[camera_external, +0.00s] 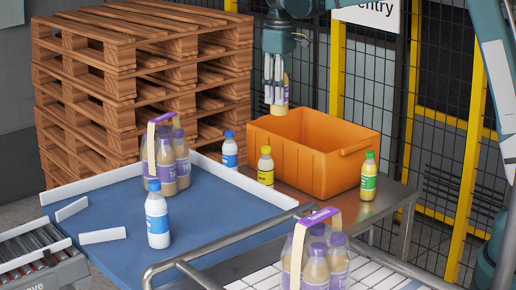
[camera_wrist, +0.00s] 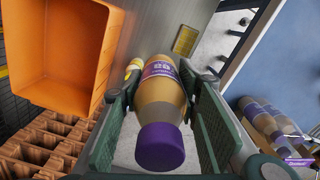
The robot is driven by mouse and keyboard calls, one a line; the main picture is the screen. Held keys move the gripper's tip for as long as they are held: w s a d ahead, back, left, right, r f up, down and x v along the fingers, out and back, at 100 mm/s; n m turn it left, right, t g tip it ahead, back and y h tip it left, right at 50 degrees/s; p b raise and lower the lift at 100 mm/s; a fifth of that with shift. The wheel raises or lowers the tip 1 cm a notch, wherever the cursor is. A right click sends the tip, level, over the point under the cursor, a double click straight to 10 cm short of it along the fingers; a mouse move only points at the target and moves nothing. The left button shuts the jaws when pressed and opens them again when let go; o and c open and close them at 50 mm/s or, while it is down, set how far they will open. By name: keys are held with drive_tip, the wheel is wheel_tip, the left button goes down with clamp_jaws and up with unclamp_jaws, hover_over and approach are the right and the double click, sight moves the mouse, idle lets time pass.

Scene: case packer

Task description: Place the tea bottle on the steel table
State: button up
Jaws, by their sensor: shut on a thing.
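My gripper (camera_external: 275,75) is shut on a bottle with a purple cap and purple label (camera_external: 281,95), upright, in the air by the far left part of the orange crate. In the wrist view this purple-capped bottle (camera_wrist: 160,100) sits between the two green finger pads of my gripper (camera_wrist: 160,125). I cannot read the word tea on any label. The steel table (camera_external: 392,201) carries the orange crate (camera_external: 320,166), a yellow-capped bottle (camera_external: 265,166) and a green-capped bottle (camera_external: 368,180). The bare grey table top also shows in the wrist view (camera_wrist: 150,30).
A blue surface (camera_external: 110,215) holds a purple-capped multipack (camera_external: 166,160) and a blue-capped bottle (camera_external: 157,215). Another blue-capped bottle (camera_external: 229,151) stands near its far edge. A second multipack (camera_external: 315,260) is in front. Pallets (camera_external: 130,90) rise at the left; a fence is behind.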

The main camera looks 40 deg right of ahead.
drive_tip(key=w+d+m, duration=0.2)
drive_tip(key=d, duration=0.4)
wheel_tip(320, 180, down, 22)
drive_tip(key=shift+w+a+f, duration=0.15)
drive_tip(key=shift+a+f, duration=0.1)
drive_tip(key=shift+a, duration=0.1)
wheel_tip(320, 180, down, 6)
drive_tip(key=shift+f+p, duration=0.15)
drive_tip(key=shift+p, duration=0.15)
idle(0.4)
drive_tip(key=shift+f, duration=1.85)
drive_tip(key=shift+f, duration=0.2)
